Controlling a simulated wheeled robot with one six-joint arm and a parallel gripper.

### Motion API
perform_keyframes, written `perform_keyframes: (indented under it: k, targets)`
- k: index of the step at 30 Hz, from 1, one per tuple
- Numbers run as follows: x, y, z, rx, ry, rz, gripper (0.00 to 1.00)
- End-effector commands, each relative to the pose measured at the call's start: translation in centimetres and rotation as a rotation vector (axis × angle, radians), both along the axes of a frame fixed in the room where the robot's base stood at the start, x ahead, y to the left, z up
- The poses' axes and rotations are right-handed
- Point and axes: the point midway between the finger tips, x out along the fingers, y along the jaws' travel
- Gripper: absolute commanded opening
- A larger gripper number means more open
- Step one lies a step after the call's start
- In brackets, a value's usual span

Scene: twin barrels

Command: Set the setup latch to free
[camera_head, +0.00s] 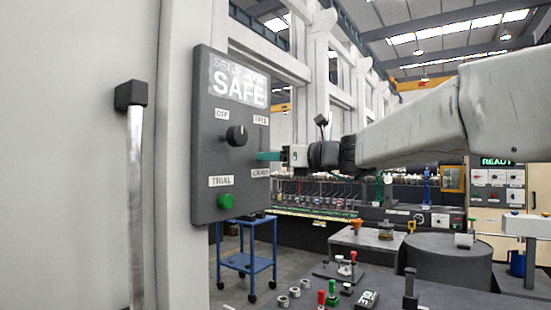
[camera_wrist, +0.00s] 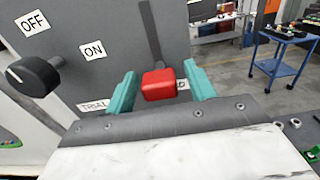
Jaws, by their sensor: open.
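The setup latch is a red block handle (camera_wrist: 158,85) at the lower end of a dark vertical slot (camera_wrist: 150,35) in the wrist view. My gripper (camera_wrist: 161,74) is open, with one teal finger on each side of the red handle; I cannot tell whether either touches it. In the head view my gripper (camera_head: 268,156) reaches the right side of the grey panel (camera_head: 200,130), and the handle is hidden there. The lower label (camera_head: 261,173) is hard to read.
The panel carries a SAFE display (camera_head: 239,88), a black knob (camera_head: 237,135) and a green button (camera_head: 226,201). A metal bar (camera_head: 135,200) stands left of it. A blue cart (camera_head: 245,262) is beyond on the floor. A table with small parts (camera_head: 335,290) is at lower right.

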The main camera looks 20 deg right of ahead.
Motion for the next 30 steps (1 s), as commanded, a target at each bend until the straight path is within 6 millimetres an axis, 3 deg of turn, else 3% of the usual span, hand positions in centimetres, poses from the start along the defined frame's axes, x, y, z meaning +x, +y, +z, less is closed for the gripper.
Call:
perform_keyframes:
  k: [5,9,11,15,24,30]
  targets:
    - [0.0,0.0,0.0,0.000,0.000,0.000,0.52]
    - [0.0,0.0,0.0,0.000,0.000,0.000,0.13]
    - [0.0,0.0,0.0,-0.001,0.001,0.000,0.00]
    - [0.0,0.0,0.6,-0.002,-0.001,0.000,0.00]
    - [0.0,-0.1,5.9,-0.002,-0.003,-0.001,0.00]
    - [0.0,-0.1,6.5,0.000,-0.001,-0.001,0.00]
